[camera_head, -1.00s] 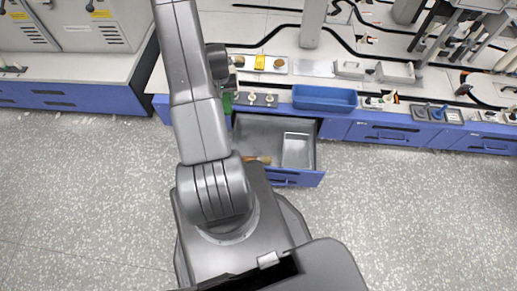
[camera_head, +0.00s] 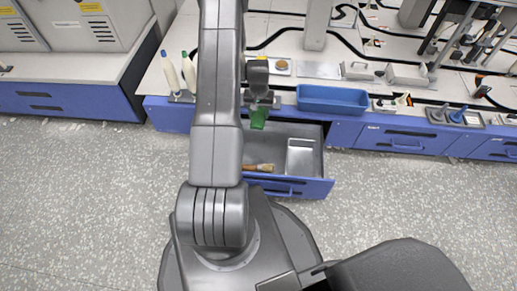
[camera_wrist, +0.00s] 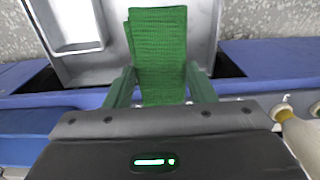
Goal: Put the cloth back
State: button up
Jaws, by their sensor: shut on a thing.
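The green cloth (camera_head: 258,118) hangs from my gripper (camera_head: 261,103), which is shut on it. The cloth is at the back edge of the open drawer (camera_head: 322,183), in front of the bench. In the wrist view the ribbed green cloth (camera_wrist: 158,45) sticks out between the fingers of my gripper (camera_wrist: 160,88), with the drawer (camera_wrist: 130,66) beyond it. In the drawer lie a brush (camera_head: 260,168) with a wooden handle and a metal tray (camera_head: 301,157) on the right. My arm hides part of the drawer's left side.
A blue bin (camera_head: 332,100) stands on the bench edge right of the gripper. Two white bottles (camera_head: 188,72) stand on the bench to the left. A pale bobbin-like thing (camera_wrist: 300,135) is close to the gripper in the wrist view. Bare drawer floor shows around the brush and tray.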

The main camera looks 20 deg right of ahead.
aim_at(259, 148)
notch_tip(259, 148, down, 23)
jog(key=b, duration=0.6)
jog(key=shift+f+b, duration=0.2)
jog(key=shift+b, duration=0.15)
jog(key=shift+f, duration=0.15)
jog(key=o, duration=0.9)
jog(key=shift+o, duration=0.2)
notch_tip(259, 148, up, 12)
jog(key=p, duration=0.4)
